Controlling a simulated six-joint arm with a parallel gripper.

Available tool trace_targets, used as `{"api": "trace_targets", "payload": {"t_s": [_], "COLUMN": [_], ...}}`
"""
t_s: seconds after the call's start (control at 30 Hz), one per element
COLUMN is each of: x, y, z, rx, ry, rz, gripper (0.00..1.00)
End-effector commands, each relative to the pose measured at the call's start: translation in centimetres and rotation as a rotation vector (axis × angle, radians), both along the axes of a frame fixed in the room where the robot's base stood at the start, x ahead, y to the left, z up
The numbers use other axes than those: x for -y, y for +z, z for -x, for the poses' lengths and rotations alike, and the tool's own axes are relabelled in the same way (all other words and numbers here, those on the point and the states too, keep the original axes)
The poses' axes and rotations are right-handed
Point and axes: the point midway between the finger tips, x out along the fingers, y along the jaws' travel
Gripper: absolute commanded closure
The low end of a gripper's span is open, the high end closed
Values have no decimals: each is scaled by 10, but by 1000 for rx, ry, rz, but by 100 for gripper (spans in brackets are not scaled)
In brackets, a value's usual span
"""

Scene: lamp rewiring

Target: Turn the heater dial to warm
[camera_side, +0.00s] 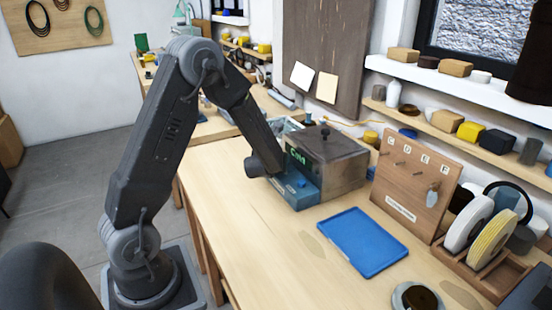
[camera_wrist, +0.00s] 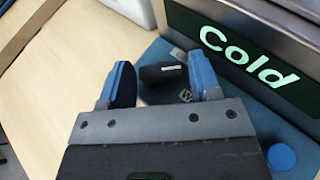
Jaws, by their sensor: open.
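The heater is a grey metal box (camera_side: 335,165) on a blue base, standing on the bench. Its green-lit display reads "Cold" in the wrist view (camera_wrist: 250,52) and also shows in the side view (camera_side: 298,157). The dial (camera_wrist: 163,75) is a black knob with a pale mark on the blue base, in front of the display. A small "W" label (camera_wrist: 185,95) lies beside it. My gripper (camera_wrist: 162,78) is open, with one blue-and-black finger on each side of the dial. Gaps show between the fingers and the dial. In the side view my arm hides the dial.
A round blue button (camera_wrist: 281,157) sits on the heater's base. A blue tray (camera_side: 362,242) lies on the bench to the right. A wooden peg board (camera_side: 415,185) and a rack of spools (camera_side: 480,235) stand farther right.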

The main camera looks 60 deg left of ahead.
Motion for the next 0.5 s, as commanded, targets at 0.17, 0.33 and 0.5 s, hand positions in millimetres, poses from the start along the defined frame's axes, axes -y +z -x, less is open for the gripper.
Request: {"api": "trace_targets", "payload": {"t_s": [0.17,0.33,0.5], "x": [-1,-1,-1], "y": [-1,-1,0], "z": [-1,-1,-1], "rx": [1,1,0], "ry": [0,0,0], "rz": [1,1,0], "gripper": [43,48,65]}}
